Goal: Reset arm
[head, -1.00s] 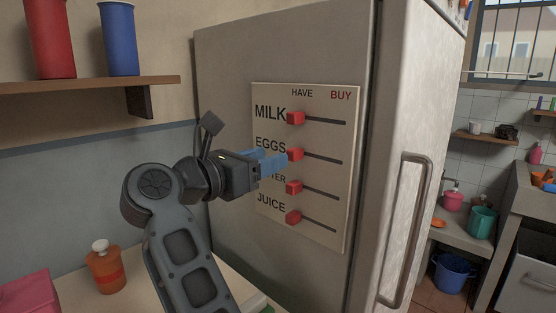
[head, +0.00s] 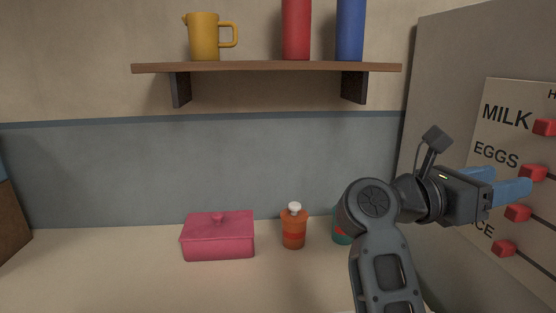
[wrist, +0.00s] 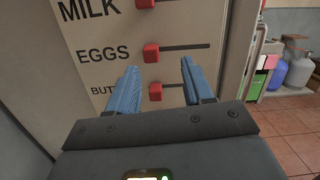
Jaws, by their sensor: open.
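My gripper (head: 507,189) is at the right of the head view, its blue fingers pointing right in front of the list board (head: 502,100) on the fridge side. In the wrist view my gripper (wrist: 158,80) is open, with nothing between its fingers but a view of the board. The red EGGS slider (wrist: 151,52) sits at the left end of its slot, beyond the fingertips. Another red slider (wrist: 155,91) shows between the fingers, apparently on the BUTTER row. The red MILK slider (head: 545,127) and the lowest slider (head: 504,248) also show in the head view.
A shelf (head: 265,67) holds a yellow jug (head: 204,38), a red container (head: 296,28) and a blue one (head: 350,30). A pink lidded box (head: 218,238) and an orange bottle (head: 293,229) stand on the counter. The counter's front left is clear.

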